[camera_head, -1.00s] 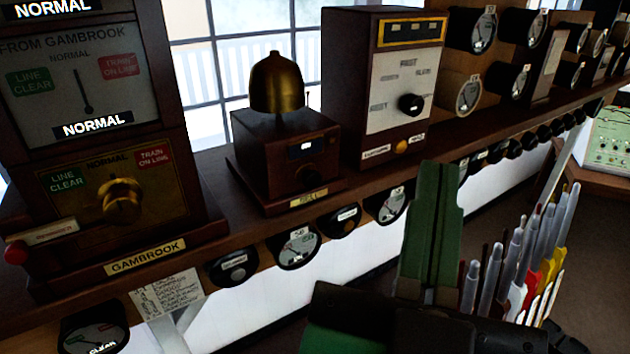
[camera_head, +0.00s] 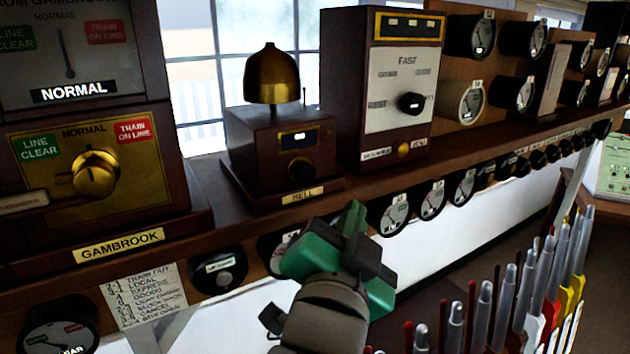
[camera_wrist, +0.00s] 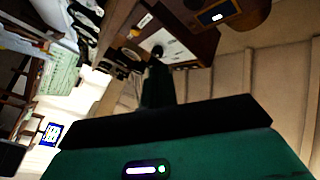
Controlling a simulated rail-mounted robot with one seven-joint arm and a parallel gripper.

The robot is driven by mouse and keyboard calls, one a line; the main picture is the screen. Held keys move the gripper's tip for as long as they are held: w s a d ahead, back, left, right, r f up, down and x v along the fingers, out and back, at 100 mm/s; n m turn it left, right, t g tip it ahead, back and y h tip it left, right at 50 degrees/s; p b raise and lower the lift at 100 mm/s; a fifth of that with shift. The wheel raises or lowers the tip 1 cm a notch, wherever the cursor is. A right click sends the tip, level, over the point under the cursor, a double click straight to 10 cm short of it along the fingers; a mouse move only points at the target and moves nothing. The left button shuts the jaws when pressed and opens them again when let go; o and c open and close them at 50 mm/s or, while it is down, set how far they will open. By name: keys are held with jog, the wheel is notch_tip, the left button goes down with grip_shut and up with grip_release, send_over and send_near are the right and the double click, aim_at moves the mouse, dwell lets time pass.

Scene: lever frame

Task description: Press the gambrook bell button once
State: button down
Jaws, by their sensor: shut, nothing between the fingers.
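The gambrook instrument (camera_head: 90,170) stands at the left of the shelf, with a brass knob (camera_head: 95,174) and a GAMBROOK plate (camera_head: 120,243). A small lettered plate (camera_head: 22,202) juts in at the left edge; the red knob near it is out of view. To the right is a wooden box labelled BELL (camera_head: 240,150) with a brass bell (camera_head: 272,76) on top and a dark round knob (camera_head: 302,168) on its front. I cannot tell which part is the button. My gripper (camera_head: 352,216) is shut and empty, in front of and below the shelf edge. It also shows in the wrist view (camera_wrist: 155,72).
A tall box with a white dial face (camera_head: 405,90) stands right of the bell. Round gauges (camera_head: 395,210) line the shelf's front edge. Several levers (camera_head: 530,280) stand at the lower right. The shelf front (camera_head: 215,180) between gambrook instrument and bell is clear.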

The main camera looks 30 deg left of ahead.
aim_at(315, 172)
jog(key=shift+w+a, duration=0.8)
jog(key=shift+a, duration=0.4)
jog(key=shift+w+a, duration=0.85)
jog(key=shift+a, duration=0.4)
jog(key=shift+w+a, duration=0.8)
jog(key=shift+a, duration=0.4)
jog(key=shift+w+a, duration=0.2)
jog(key=shift+a, duration=0.15)
jog(key=shift+w+a, duration=0.25)
jog(key=shift+a, duration=0.15)
jog(key=shift+d, duration=0.1)
jog(key=shift+s+d, duration=0.5)
jog(key=shift+d, duration=0.15)
